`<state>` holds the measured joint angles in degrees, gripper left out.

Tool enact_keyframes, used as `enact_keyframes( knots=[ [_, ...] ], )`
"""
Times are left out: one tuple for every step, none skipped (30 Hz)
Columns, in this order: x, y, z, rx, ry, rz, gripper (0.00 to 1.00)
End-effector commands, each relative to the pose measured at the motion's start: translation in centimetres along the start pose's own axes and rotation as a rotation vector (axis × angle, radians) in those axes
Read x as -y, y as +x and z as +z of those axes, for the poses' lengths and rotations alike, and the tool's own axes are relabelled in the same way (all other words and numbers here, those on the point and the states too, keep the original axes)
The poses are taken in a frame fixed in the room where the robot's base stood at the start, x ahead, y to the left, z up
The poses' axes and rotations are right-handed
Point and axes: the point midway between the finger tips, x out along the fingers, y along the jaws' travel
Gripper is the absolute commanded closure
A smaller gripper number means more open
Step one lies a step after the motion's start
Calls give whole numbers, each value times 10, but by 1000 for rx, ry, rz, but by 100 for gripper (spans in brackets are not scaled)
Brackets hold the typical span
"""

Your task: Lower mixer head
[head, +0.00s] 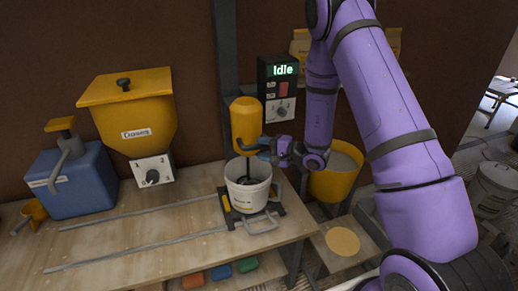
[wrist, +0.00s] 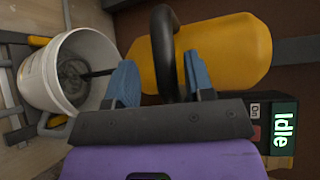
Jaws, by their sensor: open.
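The yellow mixer head (head: 245,120) is on the dark post, above a white bucket (head: 236,196). Its shaft reaches down into the bucket. In the wrist view the yellow mixer head (wrist: 230,55) lies behind a black curved handle (wrist: 163,45), with the bucket (wrist: 38,80) at left. My gripper (head: 266,147) is at the right side of the mixer head. In the wrist view my gripper (wrist: 161,80) is open, its blue fingers on either side of the handle. I cannot tell whether either finger touches it.
The control box (head: 279,92) reads "Idle". A yellow hopper (head: 125,110) and a blue container (head: 75,183) stand left on the bench. A yellow bucket (head: 337,184) stands right of the bench. Two rails (head: 130,254) run along the bench, with clear wood between them.

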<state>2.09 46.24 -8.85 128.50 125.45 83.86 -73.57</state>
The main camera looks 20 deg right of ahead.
Motion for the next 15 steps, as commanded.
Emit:
enact_keyframes(
  knots=[
    [0, -10, -1, -5, 2, 1, 52],
    [0, -16, -1, -4, 1, 1, 52],
    [0, -24, -1, -5, 1, 1, 52],
    [0, -30, -1, -5, 2, 1, 52],
    [0, -36, 0, -4, 2, 2, 52],
    [-1, -43, -1, -6, 2, 2, 52],
    [-1, -49, -1, -6, 3, 3, 52],
    [-1, -54, -1, -5, 3, 3, 52],
    [-1, -60, -1, -5, 2, 2, 52],
    [-1, -65, -1, -4, 2, 2, 52],
    [-1, -69, -1, -4, 2, 2, 52],
    [-1, -74, -1, -4, 2, 3, 52],
    [-1, -77, 0, -4, 2, 3, 52],
    [-1, -80, 0, -3, 2, 4, 52],
    [-1, -83, 0, -3, 2, 4, 52]
  ],
)
